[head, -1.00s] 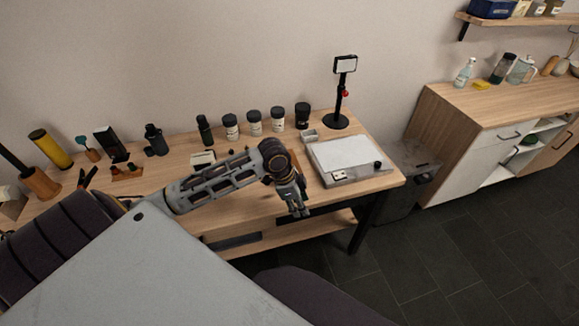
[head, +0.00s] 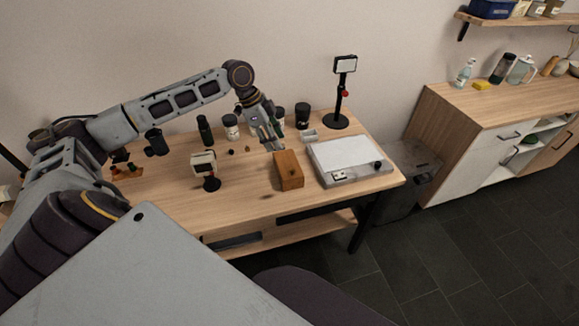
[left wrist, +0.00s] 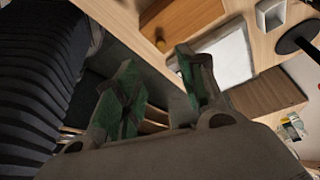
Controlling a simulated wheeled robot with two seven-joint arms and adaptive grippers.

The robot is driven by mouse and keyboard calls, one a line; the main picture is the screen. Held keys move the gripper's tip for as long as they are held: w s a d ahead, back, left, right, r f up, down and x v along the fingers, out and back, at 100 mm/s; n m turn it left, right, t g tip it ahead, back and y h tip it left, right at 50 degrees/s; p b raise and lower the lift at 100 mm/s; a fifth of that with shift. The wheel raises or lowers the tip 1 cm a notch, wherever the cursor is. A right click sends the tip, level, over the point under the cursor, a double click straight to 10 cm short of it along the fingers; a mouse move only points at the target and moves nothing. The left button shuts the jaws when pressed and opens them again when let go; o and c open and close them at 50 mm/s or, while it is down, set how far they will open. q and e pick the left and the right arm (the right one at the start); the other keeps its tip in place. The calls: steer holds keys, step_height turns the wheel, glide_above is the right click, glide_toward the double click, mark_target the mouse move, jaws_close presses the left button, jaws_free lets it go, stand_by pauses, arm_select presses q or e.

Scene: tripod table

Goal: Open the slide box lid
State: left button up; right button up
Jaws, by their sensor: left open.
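The slide box, a small closed brown wooden box (head: 288,170), sits on the table left of the white light panel. My left gripper (head: 272,146) is open and empty, above and just behind the box, apart from it in the head view. In the left wrist view the open green-padded fingers (left wrist: 160,85) have nothing between them, and a brown wooden block that looks like the box (left wrist: 185,18) shows at the top edge. How the lid is set is too small to tell. My right gripper is not in view.
The light panel (head: 350,157) stands right of the box, with a black stand (head: 337,122) behind it. A small device on a black base (head: 208,168) is to the left. Jars and bottles (head: 230,126) line the back. The table (head: 245,190) is bare between the device and box.

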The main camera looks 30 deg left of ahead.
mark_target(291, 169)
arm_select(q)
steer(key=shift+a+r, duration=0.1)
steer(key=shift+a, duration=0.05)
stand_by(0.3)
steer(key=shift+x, duration=6.95)
jaws_close()
